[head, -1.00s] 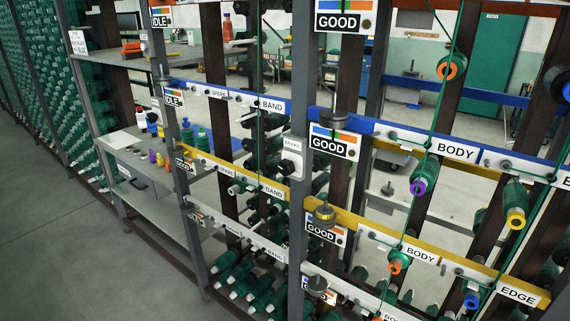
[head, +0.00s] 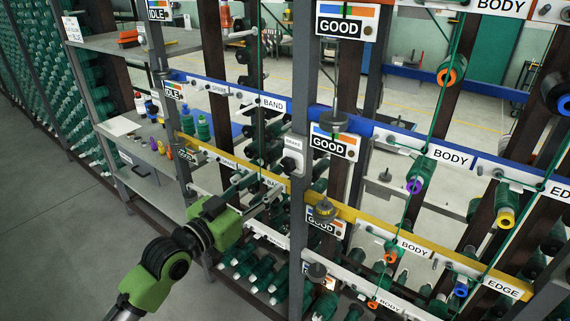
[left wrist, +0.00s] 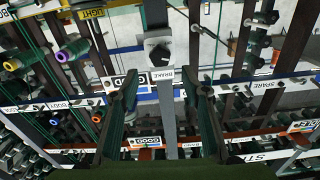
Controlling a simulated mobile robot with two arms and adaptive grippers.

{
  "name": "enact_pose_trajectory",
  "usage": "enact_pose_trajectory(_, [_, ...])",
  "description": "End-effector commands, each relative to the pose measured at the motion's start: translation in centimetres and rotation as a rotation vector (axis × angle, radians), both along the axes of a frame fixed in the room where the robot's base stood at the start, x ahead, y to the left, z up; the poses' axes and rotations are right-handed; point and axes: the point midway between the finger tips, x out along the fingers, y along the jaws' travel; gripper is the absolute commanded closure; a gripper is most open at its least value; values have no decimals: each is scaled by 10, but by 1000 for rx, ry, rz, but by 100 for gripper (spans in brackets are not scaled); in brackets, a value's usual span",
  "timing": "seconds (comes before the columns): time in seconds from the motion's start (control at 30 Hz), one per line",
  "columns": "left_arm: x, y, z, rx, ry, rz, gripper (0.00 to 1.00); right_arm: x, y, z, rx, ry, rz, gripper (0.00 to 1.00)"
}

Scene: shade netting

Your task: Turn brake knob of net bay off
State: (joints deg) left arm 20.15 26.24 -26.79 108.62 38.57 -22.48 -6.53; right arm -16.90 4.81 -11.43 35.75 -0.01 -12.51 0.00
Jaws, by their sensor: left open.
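The brake knob (head: 289,164) is a dark round knob on a white plate marked BRAKE, fixed to a grey upright post between the net bays. In the left wrist view the black knob (left wrist: 158,53) shows on its pale plate, ahead of the gap between the fingers. My left gripper (head: 261,187) comes in from the lower left in the head view, its fingers just left of and below the knob. In the left wrist view the two fingers (left wrist: 160,80) stand wide apart with nothing between them. They do not appear to touch the knob. My right gripper is not in view.
Yellow rail (head: 350,213) and blue rail (head: 375,128) with labels cross the posts near the arm. Green yarn bobbins (head: 421,172) hang to the right. A grey shelf (head: 150,170) with bottles stands at the left. The floor (head: 50,220) at left is clear.

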Motion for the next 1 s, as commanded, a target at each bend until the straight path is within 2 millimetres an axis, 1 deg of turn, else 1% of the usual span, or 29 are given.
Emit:
enact_pose_trajectory(0.03, [9, -6, 4, -2, 0, 0, 58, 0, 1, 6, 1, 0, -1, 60])
enact_pose_trajectory(0.3, [48, -34, 3, 0, 0, 1, 58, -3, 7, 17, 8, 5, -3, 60])
enact_pose_trajectory(0.5, [69, -50, 1, 1, 1, 1, 58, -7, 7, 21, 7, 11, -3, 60])
enact_pose_trajectory(0.7, [78, -56, 0, 1, 2, 1, 58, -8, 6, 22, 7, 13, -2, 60])
enact_pose_trajectory(1.0, [79, -57, 0, 1, 1, 1, 58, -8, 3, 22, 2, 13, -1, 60])
